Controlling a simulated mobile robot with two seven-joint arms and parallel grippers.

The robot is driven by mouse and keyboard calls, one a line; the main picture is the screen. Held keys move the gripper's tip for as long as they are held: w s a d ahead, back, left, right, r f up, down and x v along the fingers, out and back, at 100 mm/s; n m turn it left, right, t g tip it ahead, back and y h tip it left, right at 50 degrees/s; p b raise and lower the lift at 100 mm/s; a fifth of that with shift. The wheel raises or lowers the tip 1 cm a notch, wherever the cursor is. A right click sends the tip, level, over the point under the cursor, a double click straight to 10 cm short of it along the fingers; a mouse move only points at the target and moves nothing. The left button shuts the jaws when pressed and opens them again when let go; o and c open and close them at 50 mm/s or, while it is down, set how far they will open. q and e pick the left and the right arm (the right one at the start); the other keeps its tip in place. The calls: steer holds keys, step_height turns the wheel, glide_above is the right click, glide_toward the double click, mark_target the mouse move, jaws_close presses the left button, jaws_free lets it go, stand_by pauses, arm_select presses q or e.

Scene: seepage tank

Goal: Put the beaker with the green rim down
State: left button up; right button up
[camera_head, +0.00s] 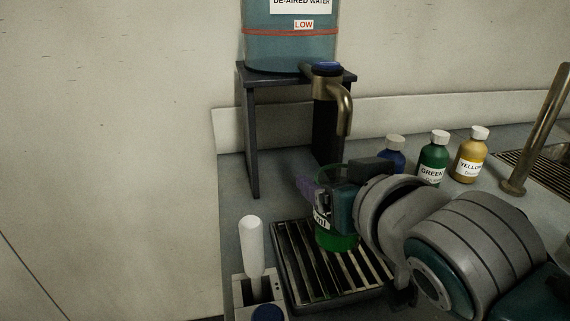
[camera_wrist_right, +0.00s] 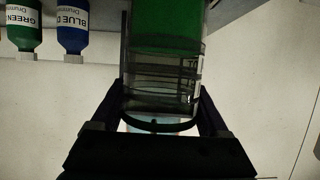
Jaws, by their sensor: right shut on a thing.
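The beaker (camera_head: 339,241) is clear, with a green rim and green liquid in its lower part. It stands upright at the drip tray's slatted grate (camera_head: 292,271), below the tap (camera_head: 343,105). I cannot tell whether its base touches the slats. My right gripper (camera_head: 325,197) is shut on the beaker's upper part, reaching in from the right and hiding much of it. In the right wrist view the beaker (camera_wrist_right: 165,70) appears upside down between the two fingers (camera_wrist_right: 160,115), with the green liquid at the top of the picture. My left gripper is not in view.
A tank of de-aired water (camera_head: 290,50) stands on a dark stand (camera_head: 250,130) behind. Blue (camera_head: 392,155), green (camera_head: 433,160) and yellow (camera_head: 470,155) dye bottles stand at the back right, near a metal pipe (camera_head: 535,130). A white cylinder (camera_head: 251,245) stands in a holder left of the tray.

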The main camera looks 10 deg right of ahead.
steer(key=shift+w+a, duration=0.1)
steer(key=shift+w, duration=0.7)
steer(key=shift+f+b, duration=0.55)
steer(key=shift+f, duration=1.15)
